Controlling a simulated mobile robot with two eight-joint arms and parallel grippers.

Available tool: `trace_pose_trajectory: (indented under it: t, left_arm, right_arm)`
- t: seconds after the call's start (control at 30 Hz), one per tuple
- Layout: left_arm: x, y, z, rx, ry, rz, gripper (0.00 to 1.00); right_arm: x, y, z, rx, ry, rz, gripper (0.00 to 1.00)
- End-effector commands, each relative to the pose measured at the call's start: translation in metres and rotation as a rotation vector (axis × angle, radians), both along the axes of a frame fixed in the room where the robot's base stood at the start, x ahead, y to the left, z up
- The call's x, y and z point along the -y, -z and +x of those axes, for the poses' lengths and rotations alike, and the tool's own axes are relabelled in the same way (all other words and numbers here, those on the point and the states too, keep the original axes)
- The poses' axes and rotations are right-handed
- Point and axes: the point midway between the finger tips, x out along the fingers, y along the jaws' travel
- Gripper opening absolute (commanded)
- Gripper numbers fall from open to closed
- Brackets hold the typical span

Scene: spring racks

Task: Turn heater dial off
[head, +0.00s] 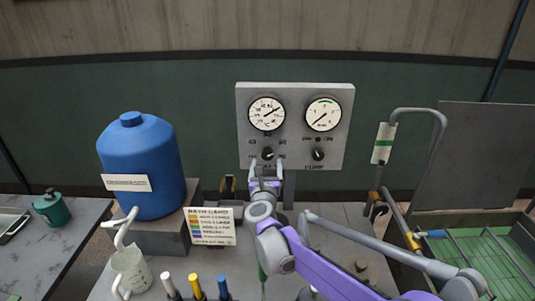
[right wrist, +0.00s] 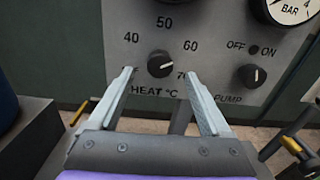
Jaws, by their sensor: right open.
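The heater dial (right wrist: 161,64) is a black round knob on the grey control panel (head: 295,92), above the label "HEAT °C". Its pale mark points to the right, roughly between 60 and 70. The dial also shows in the head view (head: 268,153). My right gripper (right wrist: 158,74) is open and empty, with its two fingers pointing at the panel on either side of the dial. I cannot tell whether the fingertips touch the panel. The right gripper hides part of the panel's lower edge in the head view. My left gripper is not in view.
The black pump knob (right wrist: 251,77) sits right of the dial, under OFF and ON labels. Two round gauges (head: 267,113) are above. A green-floored basin (head: 490,262) is at right.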

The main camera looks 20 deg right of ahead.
Motion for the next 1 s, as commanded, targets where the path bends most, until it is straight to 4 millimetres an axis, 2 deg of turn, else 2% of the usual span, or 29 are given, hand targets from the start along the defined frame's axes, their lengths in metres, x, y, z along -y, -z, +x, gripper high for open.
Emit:
trace_pose_trajectory:
  t: [0.1,0.3,0.7,0.77,1.0]
  left_arm:
    - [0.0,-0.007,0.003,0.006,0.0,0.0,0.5]
    - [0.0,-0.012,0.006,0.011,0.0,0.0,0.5]
    - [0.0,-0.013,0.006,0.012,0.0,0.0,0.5]
    - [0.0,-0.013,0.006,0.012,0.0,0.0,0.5]
    - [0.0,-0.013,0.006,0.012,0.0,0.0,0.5]
  right_arm:
    - [0.007,-0.003,0.023,0.002,0.0,-0.002,0.82]
    - [0.015,-0.002,0.048,0.001,-0.001,-0.002,0.82]
    - [0.017,-0.001,0.055,0.0,-0.002,-0.003,0.82]
    - [0.017,-0.001,0.055,0.0,-0.002,-0.003,0.73]
    - [0.017,-0.001,0.055,0.0,-0.002,-0.003,0.29]
